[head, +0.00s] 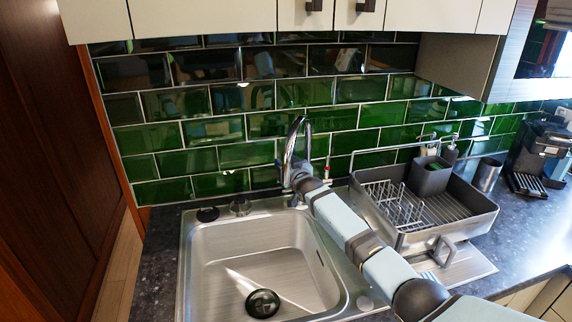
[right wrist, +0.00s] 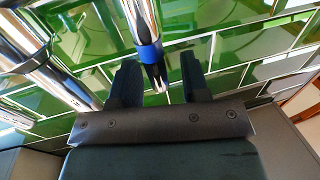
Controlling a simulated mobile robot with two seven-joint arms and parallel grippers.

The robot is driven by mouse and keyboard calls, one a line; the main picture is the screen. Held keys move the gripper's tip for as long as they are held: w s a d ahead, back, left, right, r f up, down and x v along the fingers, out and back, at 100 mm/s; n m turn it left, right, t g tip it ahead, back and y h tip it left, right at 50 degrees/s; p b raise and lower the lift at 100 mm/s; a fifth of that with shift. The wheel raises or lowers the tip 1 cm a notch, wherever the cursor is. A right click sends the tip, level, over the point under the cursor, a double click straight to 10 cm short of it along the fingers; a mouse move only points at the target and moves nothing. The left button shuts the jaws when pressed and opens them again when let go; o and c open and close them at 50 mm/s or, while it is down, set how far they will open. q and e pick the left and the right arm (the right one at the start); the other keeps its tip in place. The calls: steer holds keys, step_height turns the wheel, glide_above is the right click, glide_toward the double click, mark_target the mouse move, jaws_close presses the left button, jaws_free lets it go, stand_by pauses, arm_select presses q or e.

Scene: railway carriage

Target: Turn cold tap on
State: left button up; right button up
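The chrome tap (head: 293,145) stands behind the sink, its tall curved spout rising against the green tiles. In the right wrist view, a chrome lever with a blue band (right wrist: 150,53) reaches down between the two dark fingers of my right gripper (right wrist: 158,62). The fingers are open, with visible gaps on both sides of the lever. In the head view my right arm reaches to the tap's base, and my right gripper (head: 298,178) hides the blue-banded lever. A small red-marked part (head: 327,172) shows right of the tap. My left gripper is out of view.
The steel sink (head: 215,262) is empty except for a dark drain (head: 262,303). A grey dish rack (head: 465,215) stands to the right, near a metal cup (head: 486,175) and a coffee machine (head: 540,155). Cabinets (head: 205,18) overhang the tiled wall.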

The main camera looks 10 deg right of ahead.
jaws_close()
steer(key=shift+f, duration=0.15)
steer(key=s+n+t+y+b, duration=0.1)
steer(key=s+t+b, duration=0.2)
steer(key=b, duration=0.4)
steer(key=shift+s+f+t, duration=0.15)
steer(key=shift+s+t, duration=0.05)
steer(key=shift+t, duration=0.3)
jaws_free()
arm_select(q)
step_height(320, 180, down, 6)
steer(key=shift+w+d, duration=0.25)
arm_select(e)
steer(key=shift+d, duration=0.1)
